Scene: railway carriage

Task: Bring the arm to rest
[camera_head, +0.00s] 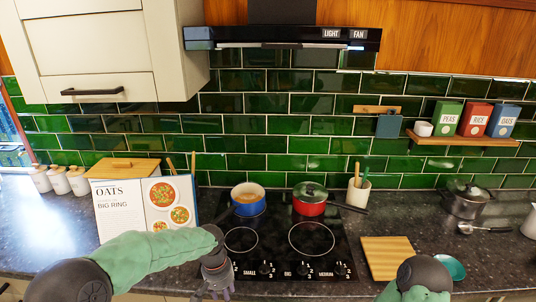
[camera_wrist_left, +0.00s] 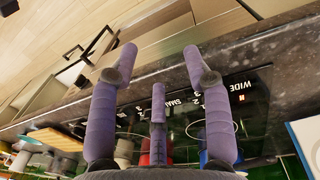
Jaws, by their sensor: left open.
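My left arm comes in from the left across the front of the counter. My left gripper (camera_head: 215,287) hangs in front of the hob (camera_head: 330,268), near its left front corner and the "SMALL" knob. In the left wrist view its purple fingers (camera_wrist_left: 160,62) are spread, with nothing between them. Beyond them lie the counter's front edge and cabinet fronts. My right arm shows only as a green and dark part at the lower right; its gripper is out of sight.
A blue pot (camera_head: 248,203) and a lidded red pan (camera_head: 310,203) stand on the back burners. An open recipe book (camera_head: 118,208) stands at left, behind my left arm. A wooden board (camera_head: 391,262) and a teal bowl (camera_head: 450,268) lie at right. A steel pot (camera_head: 466,203) stands farther back.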

